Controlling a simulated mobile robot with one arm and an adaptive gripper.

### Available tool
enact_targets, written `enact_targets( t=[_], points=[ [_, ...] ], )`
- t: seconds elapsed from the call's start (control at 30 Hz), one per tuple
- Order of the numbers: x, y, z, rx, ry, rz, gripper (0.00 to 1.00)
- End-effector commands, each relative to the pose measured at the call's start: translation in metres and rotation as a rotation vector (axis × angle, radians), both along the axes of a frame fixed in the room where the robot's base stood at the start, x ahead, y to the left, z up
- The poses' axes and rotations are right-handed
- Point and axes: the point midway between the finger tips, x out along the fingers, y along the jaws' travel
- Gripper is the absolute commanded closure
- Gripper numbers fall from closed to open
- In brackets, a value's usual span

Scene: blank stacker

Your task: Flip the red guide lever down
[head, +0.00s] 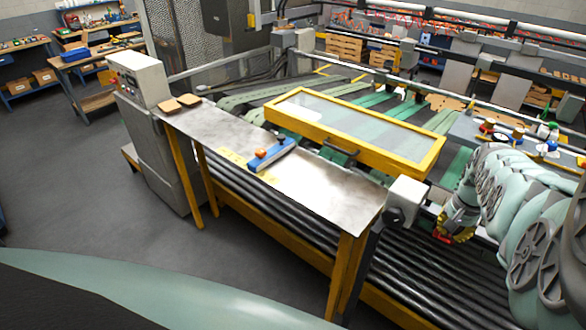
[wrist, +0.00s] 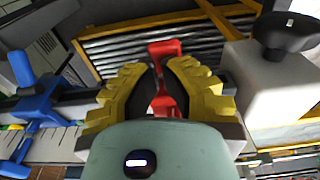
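The red guide lever (wrist: 165,50) shows in the wrist view, upright in the picture between the two yellow padded fingers of my gripper (wrist: 158,72). Its upper end stands beyond the fingertips and its lower part lies between the dark inner pads. The fingers curve in close on both sides of it. Whether they press on it is not clear. In the head view my gripper (head: 456,226) is beside the right end of the roller bed, and a small red part (head: 442,238) shows at its fingers.
In the wrist view a white block with a black knob (wrist: 287,35) stands close on the right, and a blue clamp (wrist: 35,95) on the left. In the head view, a metal table (head: 225,125) carries a blue tool (head: 272,155). A yellow-framed guard (head: 300,97) lies behind it.

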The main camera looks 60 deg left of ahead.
Motion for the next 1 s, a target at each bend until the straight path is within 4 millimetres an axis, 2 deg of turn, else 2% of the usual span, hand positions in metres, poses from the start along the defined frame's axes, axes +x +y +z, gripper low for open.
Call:
enact_targets(
  t=[1.0],
  points=[
    [0.0019, -0.0005, -0.0006, 0.018, -0.059, -0.003, 1.0]
  ],
)
